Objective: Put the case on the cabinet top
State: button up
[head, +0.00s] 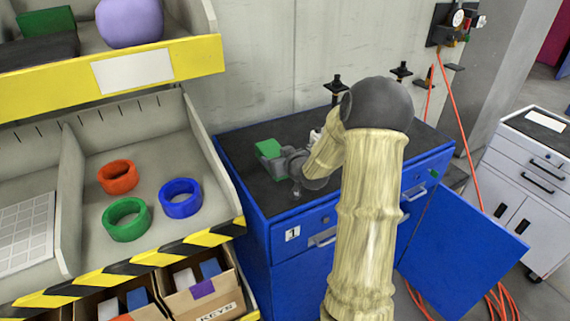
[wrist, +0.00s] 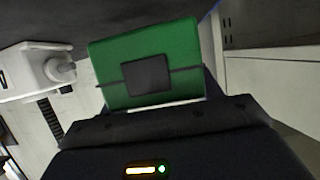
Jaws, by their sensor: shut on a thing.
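The green case (head: 268,148) is at the end of my gripper (head: 280,160), over the left part of the cabinet top. In the wrist view the green case (wrist: 146,62), with a dark square patch and a dark line across it, sits tilted just beyond my gripper (wrist: 155,108). The jaws are shut on it; the fingertips are mostly hidden. The cabinet top (head: 243,146) is dark, on a blue cabinet (head: 285,265). I cannot tell whether the case touches the top. My arm covers the middle of the top.
Two black screw jacks (head: 336,88) (head: 402,72) show along the cabinet's back. A blue door (head: 465,250) hangs open at the right. Left is a shelf with red (head: 118,176), green (head: 126,220) and blue (head: 181,198) rings. A grey drawer cart (head: 530,165) stands right.

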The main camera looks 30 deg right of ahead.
jog(key=shift+d, duration=0.25)
jog(key=shift+a, duration=0.1)
jog(key=shift+w+f, duration=0.1)
notch_tip(320, 180, down, 4)
jog(key=shift+r+p, duration=0.15)
jog(key=shift+p, duration=0.2)
jog(key=shift+a+f, duration=0.15)
jog(key=shift+f, duration=0.1)
jog(key=shift+s+r, duration=0.1)
jog(key=shift+s, duration=0.1)
jog(key=shift+d+f, duration=0.2)
jog(key=o, duration=1.3)
